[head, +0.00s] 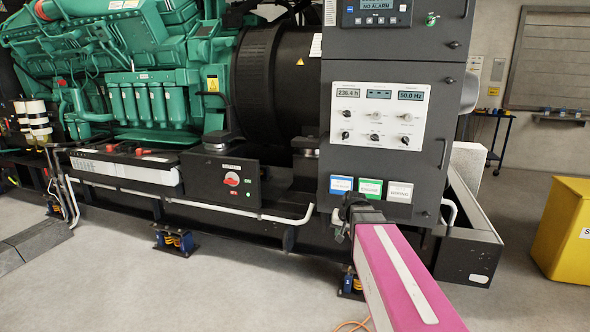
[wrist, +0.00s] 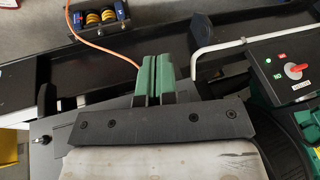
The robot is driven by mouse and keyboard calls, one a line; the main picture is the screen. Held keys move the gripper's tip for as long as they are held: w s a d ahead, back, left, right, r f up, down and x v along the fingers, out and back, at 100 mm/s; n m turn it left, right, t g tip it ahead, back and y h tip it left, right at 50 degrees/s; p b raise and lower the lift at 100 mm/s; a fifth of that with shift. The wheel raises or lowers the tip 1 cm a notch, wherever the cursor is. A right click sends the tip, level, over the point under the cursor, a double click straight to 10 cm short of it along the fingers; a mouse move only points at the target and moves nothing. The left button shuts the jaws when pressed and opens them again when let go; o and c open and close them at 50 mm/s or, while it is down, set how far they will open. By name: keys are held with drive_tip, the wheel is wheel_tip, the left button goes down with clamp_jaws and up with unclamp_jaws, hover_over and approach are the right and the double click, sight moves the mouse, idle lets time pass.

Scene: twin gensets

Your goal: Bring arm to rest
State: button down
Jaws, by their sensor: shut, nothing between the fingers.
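My arm, magenta with a pale strip, reaches in from the lower right of the head view. My gripper (head: 352,207) is at its far end, small and dark, in front of the lower part of the grey control cabinet (head: 388,160). In the wrist view my gripper (wrist: 154,74) shows two green fingers side by side, pressed together with nothing between them. The fingers appear to be over the dark base frame (wrist: 187,68) of the genset. The exact gap between gripper and cabinet cannot be told.
The green engine (head: 140,70) stands at left. A box with a red rotary switch (head: 231,179) sits on the frame, with a white pipe (head: 285,218) below. A yellow bin (head: 567,235) stands at right. An orange cable (wrist: 100,45) lies on the floor.

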drive_tip(key=s+d+f+n+g+h, duration=0.1)
drive_tip(key=s+f+g, duration=0.3)
drive_tip(key=s+f, duration=0.9)
drive_tip(key=s+d+h, duration=0.1)
drive_tip(key=s, duration=0.3)
drive_tip(key=shift+n, duration=0.3)
drive_tip(key=shift+s, duration=0.1)
idle(5.8)
